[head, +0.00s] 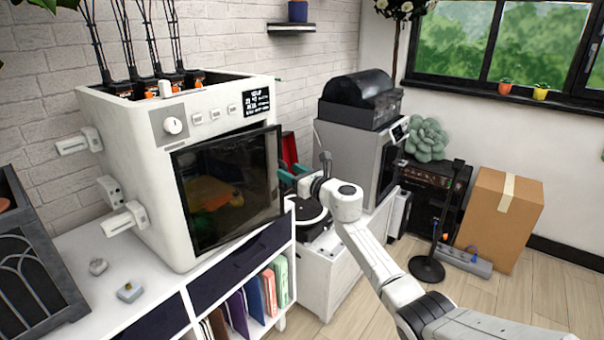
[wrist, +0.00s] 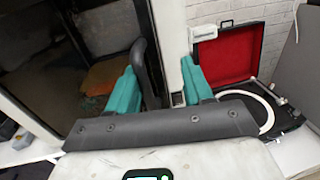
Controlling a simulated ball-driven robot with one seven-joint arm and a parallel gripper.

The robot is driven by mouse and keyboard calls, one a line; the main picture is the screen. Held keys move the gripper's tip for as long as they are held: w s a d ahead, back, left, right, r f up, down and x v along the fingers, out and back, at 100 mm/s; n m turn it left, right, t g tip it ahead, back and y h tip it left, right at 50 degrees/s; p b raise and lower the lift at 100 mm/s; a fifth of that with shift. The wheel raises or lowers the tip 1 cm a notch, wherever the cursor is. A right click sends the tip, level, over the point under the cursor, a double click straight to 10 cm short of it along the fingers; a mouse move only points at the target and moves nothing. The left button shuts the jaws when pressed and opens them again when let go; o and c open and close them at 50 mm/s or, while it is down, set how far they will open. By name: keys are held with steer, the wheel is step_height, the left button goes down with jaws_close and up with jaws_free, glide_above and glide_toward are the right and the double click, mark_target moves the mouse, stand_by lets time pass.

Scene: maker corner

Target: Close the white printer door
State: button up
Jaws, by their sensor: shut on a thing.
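The white printer (head: 130,180) stands on the white shelf unit at the left. Its dark-glass door (head: 228,190) covers much of its front and looks slightly ajar, but the exact gap is hard to tell. My gripper (head: 288,178) reaches in from the right to the door's right edge. In the wrist view, the teal fingers of my gripper (wrist: 160,88) are around the dark curved door handle (wrist: 144,72) and shut on it. The door's glass (wrist: 65,65) fills the left of that view, with orange and green shapes behind it.
A record player (wrist: 265,112) with a red-lined lid stands right of the printer, close to my gripper. A grey machine (head: 352,150) stands beyond it. Small parts (head: 129,291) lie on the shelf top. A cardboard box (head: 498,225) and black stand (head: 427,268) are on the floor.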

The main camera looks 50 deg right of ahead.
steer(key=shift+s+p, duration=0.4)
steer(key=shift+s, duration=1.95)
steer(key=s+d+p, duration=0.1)
steer(key=s+p, duration=0.2)
steer(key=s, duration=0.8)
steer(key=shift+s+p, duration=0.25)
steer(key=shift+p, duration=0.1)
steer(key=shift+w+a, duration=0.1)
